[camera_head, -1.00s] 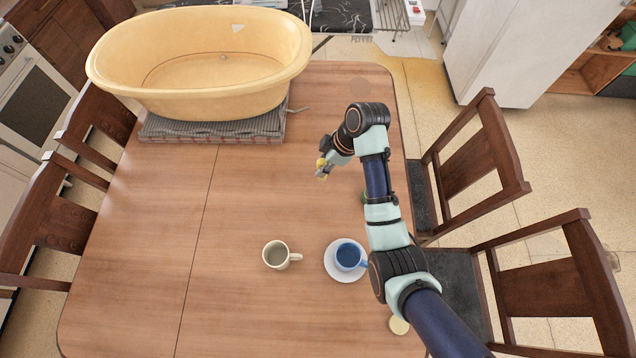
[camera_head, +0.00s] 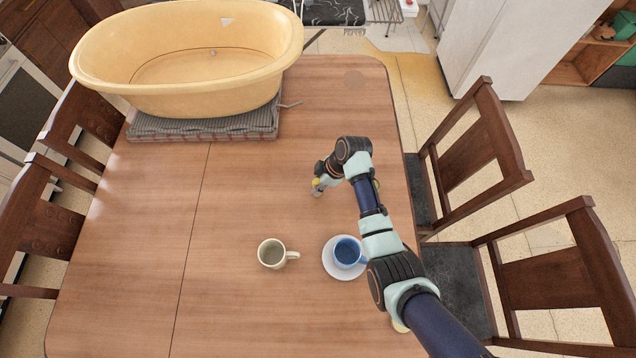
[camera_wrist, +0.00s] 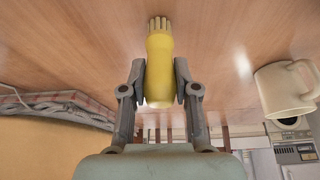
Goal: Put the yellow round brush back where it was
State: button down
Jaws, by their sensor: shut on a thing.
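The yellow round brush (camera_wrist: 159,62) is between the two fingers of my gripper (camera_wrist: 160,88) in the wrist view, with its pale bristle end towards the tabletop. In the head view the yellow brush (camera_head: 315,183) shows small at my gripper (camera_head: 318,190), over the right half of the wooden table (camera_head: 250,190). My gripper is shut on the brush's body. I cannot tell whether the bristles touch the table.
A cream mug (camera_head: 271,254) and a blue cup (camera_head: 347,252) on a white saucer (camera_head: 329,268) stand nearer the camera. A yellow tub (camera_head: 130,90) on a folded grey cloth (camera_head: 200,130) fills the far left. A pale yellow disc (camera_head: 399,326) is partly under my arm.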

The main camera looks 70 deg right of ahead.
jog(key=shift+f, duration=0.1)
jog(key=c, duration=0.9)
grip_release()
jog(key=shift+o, duration=0.2)
jog(key=p+v, duration=0.3)
jog(key=v, duration=0.9)
jog(key=shift+w+a+r, duration=0.1)
jog(key=shift+r, duration=0.1)
